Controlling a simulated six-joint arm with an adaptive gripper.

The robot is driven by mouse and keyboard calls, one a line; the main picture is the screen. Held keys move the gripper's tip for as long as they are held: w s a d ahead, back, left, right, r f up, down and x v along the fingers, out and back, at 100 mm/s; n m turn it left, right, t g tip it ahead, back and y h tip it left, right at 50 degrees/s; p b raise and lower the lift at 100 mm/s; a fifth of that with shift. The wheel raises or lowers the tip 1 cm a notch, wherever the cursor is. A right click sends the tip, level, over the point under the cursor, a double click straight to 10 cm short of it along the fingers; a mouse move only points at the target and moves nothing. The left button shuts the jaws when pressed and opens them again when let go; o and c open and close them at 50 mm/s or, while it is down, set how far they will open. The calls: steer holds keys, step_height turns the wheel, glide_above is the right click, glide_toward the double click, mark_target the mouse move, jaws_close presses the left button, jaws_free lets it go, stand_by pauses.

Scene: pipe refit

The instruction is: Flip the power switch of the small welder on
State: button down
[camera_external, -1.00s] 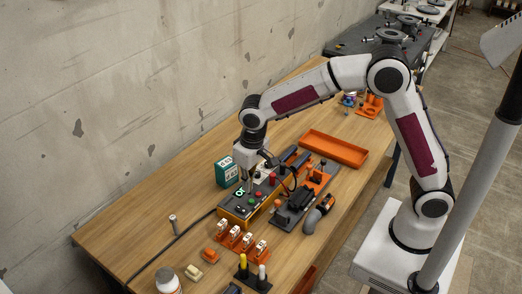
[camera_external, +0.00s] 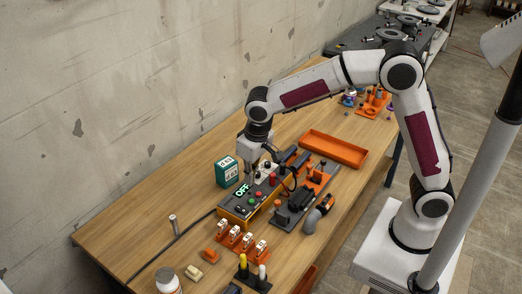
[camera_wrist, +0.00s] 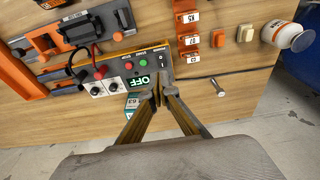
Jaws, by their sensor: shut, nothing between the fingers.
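The small welder (camera_external: 236,213) is a long box with a dark top panel and a yellow-orange front edge. Its green-lit display (camera_external: 243,190) reads OFF, and the display also shows in the wrist view (camera_wrist: 138,82). My gripper (camera_external: 248,179) is shut and empty, pointing down over the panel. In the wrist view my fingertips (camera_wrist: 160,86) appear beside the display, at the panel's end.
A green box (camera_external: 228,171) stands behind the welder. A clamp fixture (camera_external: 300,200) with cables and a grey pipe elbow (camera_external: 313,220) lie in front. An orange tray (camera_external: 333,149) is to the right. Orange blocks with labels (camera_external: 235,236) and a white bottle (camera_external: 168,280) are nearer left.

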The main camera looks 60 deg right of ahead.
mark_target(238, 206)
steer(key=shift+r+t, duration=0.3)
steer(key=shift+t, duration=0.7)
steer(key=shift+w+f, duration=0.1)
steer(key=shift+s+x, duration=0.15)
steer(key=shift+x, duration=3.3)
steer(key=shift+s+x, duration=0.15)
steer(key=shift+x, duration=3.3)
steer(key=shift+w+d+f, duration=0.1)
steer(key=shift+d+f, duration=0.05)
